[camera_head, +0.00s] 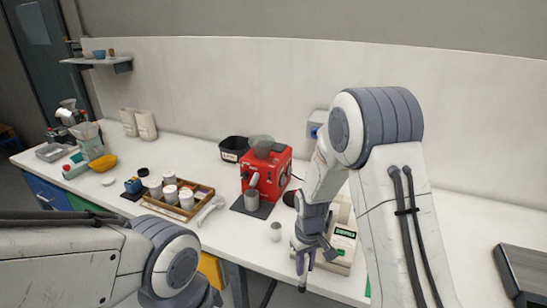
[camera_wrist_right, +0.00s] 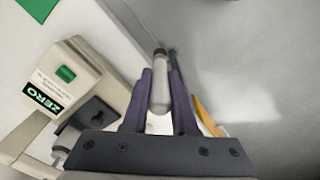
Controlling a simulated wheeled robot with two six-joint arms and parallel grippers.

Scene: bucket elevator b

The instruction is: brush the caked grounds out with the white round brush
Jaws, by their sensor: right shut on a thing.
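My right gripper (camera_head: 303,264) is at the front edge of the bench, beside the beige scale (camera_head: 345,238). In the right wrist view its two fingers (camera_wrist_right: 163,88) are shut on a slim pale round thing with a narrower dark tip, which looks like the white round brush (camera_wrist_right: 160,92). Its bristles cannot be made out. The red machine (camera_head: 268,172) with a grey hopper on top stands left of and behind this gripper, apart from it. No caked grounds can be made out. My left arm comes in at the lower left; its gripper is out of the picture.
The scale shows its ZERO label (camera_wrist_right: 43,96) close beside the right gripper. A dark flat device (camera_head: 524,272) is at far right. The bench right of my right arm is mostly clear.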

